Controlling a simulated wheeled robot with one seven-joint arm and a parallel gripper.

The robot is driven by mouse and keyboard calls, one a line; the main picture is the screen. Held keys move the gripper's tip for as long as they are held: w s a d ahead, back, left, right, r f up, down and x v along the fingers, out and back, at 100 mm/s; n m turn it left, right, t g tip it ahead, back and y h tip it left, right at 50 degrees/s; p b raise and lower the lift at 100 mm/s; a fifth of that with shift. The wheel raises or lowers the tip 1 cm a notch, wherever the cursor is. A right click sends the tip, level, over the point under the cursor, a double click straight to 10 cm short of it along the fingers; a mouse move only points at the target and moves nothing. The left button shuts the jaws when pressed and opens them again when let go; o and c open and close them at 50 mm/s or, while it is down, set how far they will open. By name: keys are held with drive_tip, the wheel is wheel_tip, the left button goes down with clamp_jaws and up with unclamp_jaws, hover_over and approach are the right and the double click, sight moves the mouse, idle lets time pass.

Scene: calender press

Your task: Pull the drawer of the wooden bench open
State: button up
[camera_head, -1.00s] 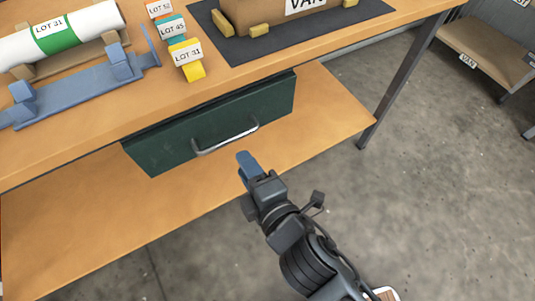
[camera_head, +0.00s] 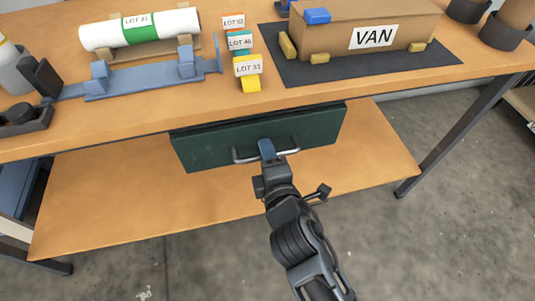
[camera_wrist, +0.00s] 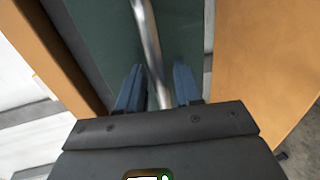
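The wooden bench (camera_head: 130,119) has a dark green drawer (camera_head: 206,150) under its top. A silver bar handle (camera_head: 243,159) runs across the drawer front. My gripper (camera_head: 266,148) is in front of the drawer, at the middle of the handle. In the wrist view my gripper (camera_wrist: 157,85) has its two blue fingers apart, one on each side of the handle (camera_wrist: 148,35). Gaps show between the bar and the fingers. The drawer front also fills the middle of the wrist view (camera_wrist: 108,35). The drawer looks closed or nearly so.
A lower wooden shelf (camera_head: 110,205) lies below the drawer. Open concrete floor (camera_head: 400,250) lies in front.

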clamp_jaws()
drive_tip(key=shift+s, duration=0.15)
idle(0.5)
